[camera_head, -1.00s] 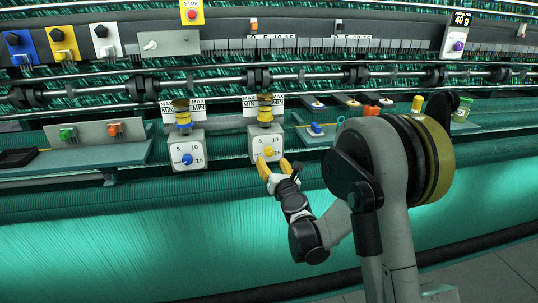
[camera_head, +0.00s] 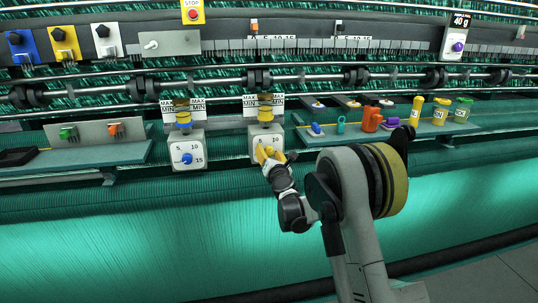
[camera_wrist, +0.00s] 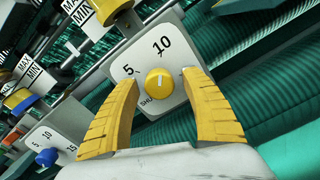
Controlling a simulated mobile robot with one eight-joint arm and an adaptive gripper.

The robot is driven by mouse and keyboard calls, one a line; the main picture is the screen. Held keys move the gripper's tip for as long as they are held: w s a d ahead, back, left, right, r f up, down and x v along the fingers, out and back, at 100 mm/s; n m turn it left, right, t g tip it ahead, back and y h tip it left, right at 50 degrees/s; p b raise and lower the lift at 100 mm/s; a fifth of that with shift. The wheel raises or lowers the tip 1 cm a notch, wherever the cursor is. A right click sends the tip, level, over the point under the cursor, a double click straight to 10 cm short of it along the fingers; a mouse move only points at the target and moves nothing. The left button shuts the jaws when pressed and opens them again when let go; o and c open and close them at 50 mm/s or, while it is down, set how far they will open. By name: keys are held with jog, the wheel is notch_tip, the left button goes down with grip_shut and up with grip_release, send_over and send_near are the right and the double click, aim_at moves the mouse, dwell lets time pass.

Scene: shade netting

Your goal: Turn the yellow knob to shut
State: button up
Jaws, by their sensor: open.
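The yellow knob (camera_wrist: 160,82) sits on a white dial plate (camera_wrist: 150,58) marked 5, 10 and SHU..., the rest hidden. Its pale mark points up in the wrist view, between 5 and 10. In the head view the plate (camera_head: 280,138) shows beneath a yellow spool-like part, and my fingers largely cover the knob. My gripper (camera_wrist: 159,77) is open, with one yellow finger on each side of the knob. A gap shows between knob and fingers in the wrist view; I cannot tell whether the tips touch the plate. It also shows in the head view (camera_head: 267,154).
A similar dial with a blue knob (camera_head: 187,159) stands to the left, also in the wrist view (camera_wrist: 46,157). A shelf at right holds an orange item (camera_head: 371,118) and several bottles. A red stop button (camera_head: 192,14) is above. Green netting (camera_head: 130,250) hangs below.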

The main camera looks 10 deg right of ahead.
jog(key=c, duration=1.2)
jog(key=shift+n, duration=0.3)
